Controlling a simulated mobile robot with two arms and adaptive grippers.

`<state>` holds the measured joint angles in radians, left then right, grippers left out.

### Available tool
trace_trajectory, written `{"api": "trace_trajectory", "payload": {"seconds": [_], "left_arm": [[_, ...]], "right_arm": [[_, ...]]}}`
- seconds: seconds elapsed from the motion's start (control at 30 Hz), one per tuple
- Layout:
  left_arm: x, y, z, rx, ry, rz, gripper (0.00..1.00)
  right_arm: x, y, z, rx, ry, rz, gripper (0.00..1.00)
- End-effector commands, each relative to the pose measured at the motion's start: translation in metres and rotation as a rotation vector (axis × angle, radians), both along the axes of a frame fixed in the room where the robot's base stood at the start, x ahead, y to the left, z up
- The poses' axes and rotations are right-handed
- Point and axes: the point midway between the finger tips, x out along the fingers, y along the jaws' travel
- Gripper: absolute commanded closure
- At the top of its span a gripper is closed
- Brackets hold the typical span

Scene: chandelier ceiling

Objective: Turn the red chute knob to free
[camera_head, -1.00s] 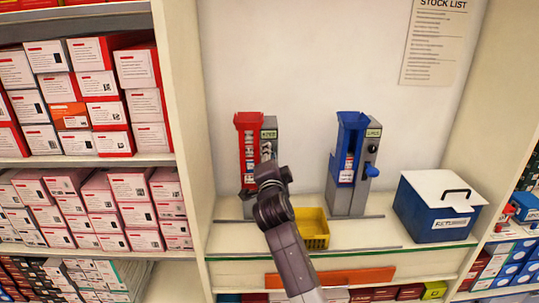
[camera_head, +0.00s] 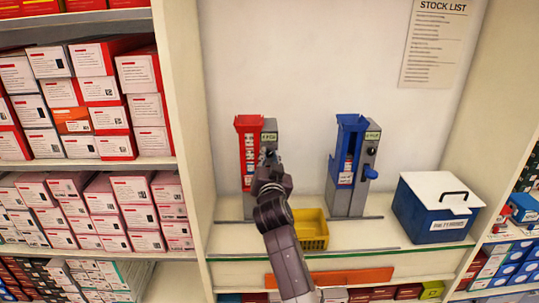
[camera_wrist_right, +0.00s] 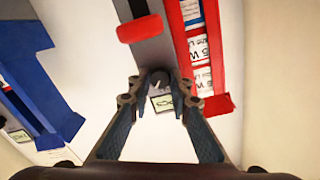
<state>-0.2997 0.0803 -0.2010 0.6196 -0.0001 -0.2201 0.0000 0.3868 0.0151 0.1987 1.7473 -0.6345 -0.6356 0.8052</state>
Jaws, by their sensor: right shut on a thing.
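The red chute (camera_head: 248,150) stands on the shelf with a grey column on its right side. It also shows at the upper right of the right wrist view (camera_wrist_right: 205,50), upside down. Its small dark knob (camera_wrist_right: 158,79) with a pale mark sits on the grey column, next to a small green-edged label. My right gripper (camera_head: 268,166) is in front of the column. In the wrist view my right gripper (camera_wrist_right: 158,90) is shut on the knob, one finger each side. In the head view the gripper hides the knob. My left gripper is not in view.
A blue chute (camera_head: 347,150) with its own grey column stands to the right. A yellow bin (camera_head: 312,240) is just right of my arm. A blue box with white lid (camera_head: 435,225) is further right. A red lever end (camera_wrist_right: 139,29) is close to my gripper.

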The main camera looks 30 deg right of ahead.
Motion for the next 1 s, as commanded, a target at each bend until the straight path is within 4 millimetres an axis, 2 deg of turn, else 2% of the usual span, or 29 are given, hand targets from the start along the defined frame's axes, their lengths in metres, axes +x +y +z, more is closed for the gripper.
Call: {"api": "trace_trajectory", "payload": {"seconds": [0.6,1.0], "left_arm": [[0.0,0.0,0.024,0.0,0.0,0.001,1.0],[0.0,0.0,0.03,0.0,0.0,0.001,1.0]], "right_arm": [[0.0,0.0,0.001,-0.466,0.288,-0.001,1.0],[0.0,0.001,0.0,-0.614,0.378,0.0,1.0]]}}
